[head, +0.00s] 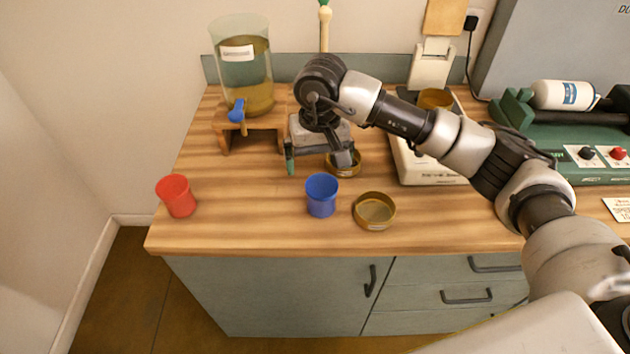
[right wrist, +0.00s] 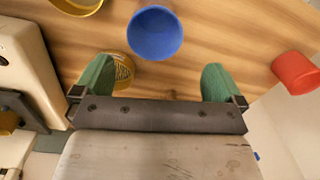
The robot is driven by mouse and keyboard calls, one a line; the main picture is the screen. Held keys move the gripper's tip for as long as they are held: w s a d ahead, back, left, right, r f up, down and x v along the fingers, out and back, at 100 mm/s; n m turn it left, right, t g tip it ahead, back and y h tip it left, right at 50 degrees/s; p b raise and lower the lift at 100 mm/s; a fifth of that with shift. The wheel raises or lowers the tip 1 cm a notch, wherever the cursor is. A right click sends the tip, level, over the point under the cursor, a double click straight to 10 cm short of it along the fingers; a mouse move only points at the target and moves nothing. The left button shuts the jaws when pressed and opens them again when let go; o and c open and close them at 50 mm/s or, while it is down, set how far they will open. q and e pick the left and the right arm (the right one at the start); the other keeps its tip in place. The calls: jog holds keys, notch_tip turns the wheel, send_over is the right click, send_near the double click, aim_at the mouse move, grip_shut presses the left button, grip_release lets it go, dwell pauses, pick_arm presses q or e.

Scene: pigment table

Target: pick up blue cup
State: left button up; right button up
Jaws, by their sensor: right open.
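The blue cup (head: 321,196) stands upright near the front middle of the wooden table. In the right wrist view the blue cup (right wrist: 155,33) shows beyond the fingertips, between them from side to side. My right gripper (head: 318,165) is open and empty, behind the cup as the head view shows it. Its two green fingers (right wrist: 158,80) are wide apart, and the cup is not between them. My left gripper is not in view.
A shallow amber dish (head: 374,211) stands close right of the cup, and another dish (head: 344,164) lies behind it, by my right gripper. A red cup (head: 176,196) stands at the left edge. A glass tank (head: 243,75) sits on a wooden stand (head: 222,140). The table between the cups is clear.

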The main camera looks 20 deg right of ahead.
aim_at(321, 196)
jog(key=f, duration=0.1)
jog(key=s+f, duration=0.1)
jog(key=f+p, duration=0.1)
jog(key=f, duration=0.1)
jog(key=shift+s, duration=0.25)
jog(key=shift+w+f, duration=0.15)
jog(key=shift+f, duration=0.2)
jog(key=f, duration=0.1)
jog(key=f+p, duration=0.1)
jog(key=f, duration=0.1)
jog(key=f+p, duration=0.1)
jog(key=shift+d+f, duration=0.15)
jog(key=shift+d, duration=0.1)
jog(key=shift+f, duration=0.35)
jog(key=shift+c, duration=0.6)
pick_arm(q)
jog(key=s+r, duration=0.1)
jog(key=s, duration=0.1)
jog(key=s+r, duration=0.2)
pick_arm(e)
jog(key=c, duration=0.9)
jog(key=shift+r, duration=0.1)
